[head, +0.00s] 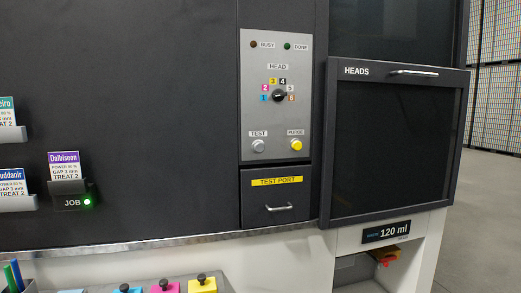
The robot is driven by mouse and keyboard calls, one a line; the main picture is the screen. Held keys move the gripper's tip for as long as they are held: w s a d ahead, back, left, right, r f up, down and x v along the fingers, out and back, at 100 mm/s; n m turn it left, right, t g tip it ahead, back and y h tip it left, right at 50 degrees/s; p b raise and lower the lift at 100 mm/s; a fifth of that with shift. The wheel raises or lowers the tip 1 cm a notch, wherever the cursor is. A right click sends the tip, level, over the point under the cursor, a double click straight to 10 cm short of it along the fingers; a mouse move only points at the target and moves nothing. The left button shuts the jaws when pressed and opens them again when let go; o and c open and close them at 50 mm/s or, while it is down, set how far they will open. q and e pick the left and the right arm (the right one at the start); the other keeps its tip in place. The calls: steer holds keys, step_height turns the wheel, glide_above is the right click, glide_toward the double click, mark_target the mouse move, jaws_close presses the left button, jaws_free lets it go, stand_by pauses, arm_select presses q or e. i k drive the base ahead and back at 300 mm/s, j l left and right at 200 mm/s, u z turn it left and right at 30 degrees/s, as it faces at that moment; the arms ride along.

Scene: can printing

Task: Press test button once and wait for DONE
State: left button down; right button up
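The control panel (276,120) is a light grey plate on the dark machine front. The round white-grey TEST button (258,146) sits at its lower left, under a TEST label. The DONE lamp (287,46) at the top right looks dark green and unlit. The BUSY lamp (254,44) at the top left looks dark and unlit. The black HEAD knob (279,95) is ringed by numbers 1 to 6; its exact setting is hard to tell. Neither of my grippers shows in the head view.
A yellow PURGE button (296,145) is right of TEST. Below are the shut TEST PORT drawer (277,200) and, to the right, the HEADS door (398,140). A JOB slot (72,202) holds a Dalbiseon card (64,166) beside a lit green lamp. Colored knobbed blocks (165,287) stand below.

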mark_target(259, 148)
steer(key=i+l, duration=0.4)
steer(key=l, duration=0.15)
steer(key=i+l+u, duration=0.1)
steer(key=i+l, duration=0.7)
steer(key=l, duration=0.25)
